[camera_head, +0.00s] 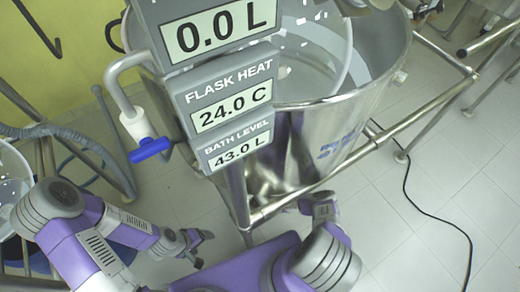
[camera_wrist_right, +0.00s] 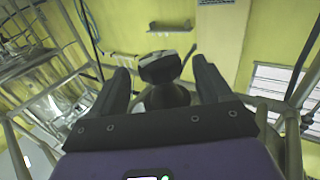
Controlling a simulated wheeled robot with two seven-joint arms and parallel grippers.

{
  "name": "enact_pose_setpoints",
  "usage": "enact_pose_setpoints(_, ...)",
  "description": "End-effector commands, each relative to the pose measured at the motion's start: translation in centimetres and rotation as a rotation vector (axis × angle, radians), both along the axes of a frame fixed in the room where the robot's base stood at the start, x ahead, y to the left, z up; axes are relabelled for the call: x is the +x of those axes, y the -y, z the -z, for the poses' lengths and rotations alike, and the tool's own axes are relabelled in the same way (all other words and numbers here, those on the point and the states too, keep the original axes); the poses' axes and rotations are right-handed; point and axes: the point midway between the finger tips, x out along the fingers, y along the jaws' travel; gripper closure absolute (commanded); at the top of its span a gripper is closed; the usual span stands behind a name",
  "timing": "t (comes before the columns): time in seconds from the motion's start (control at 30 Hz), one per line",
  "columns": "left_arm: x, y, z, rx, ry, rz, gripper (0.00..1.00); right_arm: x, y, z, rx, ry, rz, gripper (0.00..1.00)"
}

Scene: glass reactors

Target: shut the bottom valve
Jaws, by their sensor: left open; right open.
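In the right wrist view, a dark rounded fitting (camera_wrist_right: 160,68) with a short lever on its right side shows beyond my right gripper (camera_wrist_right: 161,66). It may be the bottom valve; I cannot tell for sure, nor read its lever position. The two dark fingers are apart, one on each side of the fitting in the picture. Contact cannot be made out. In the head view, my left gripper (camera_head: 204,248) is open and empty, low and left of the steel bath (camera_head: 325,150). The underside of the bath is hidden in the head view.
A blue-handled tap (camera_head: 150,150) on a side pipe sits left of the display panels (camera_head: 222,105). Steel frame rails (camera_head: 420,95) surround the bath. A black cable (camera_head: 410,195) lies on the tiled floor at right.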

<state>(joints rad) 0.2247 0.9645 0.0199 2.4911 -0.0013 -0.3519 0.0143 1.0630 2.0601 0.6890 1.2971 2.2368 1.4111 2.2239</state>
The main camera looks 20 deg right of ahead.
Motion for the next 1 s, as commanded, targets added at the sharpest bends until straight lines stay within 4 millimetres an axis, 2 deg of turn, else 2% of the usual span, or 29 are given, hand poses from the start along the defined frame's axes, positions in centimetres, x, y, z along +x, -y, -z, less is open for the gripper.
enact_pose_setpoints(0.1,0.0,0.0,0.3,0.000,0.000,0.000,0.22,1.9,0.9,0.0,-0.001,0.002,0.001,0.22)
enact_pose_setpoints(0.3,0.0,0.0,0.7,0.000,0.001,0.000,0.22,4.0,1.9,0.0,-0.001,0.000,0.000,0.22)
enact_pose_setpoints(0.67,0.0,0.0,0.7,0.000,0.001,0.000,0.22,4.5,2.1,0.0,0.001,0.000,-0.001,0.22)
enact_pose_setpoints(1.0,0.0,0.0,0.7,0.000,0.001,0.000,0.22,4.5,2.1,0.0,0.000,0.000,-0.001,0.73)
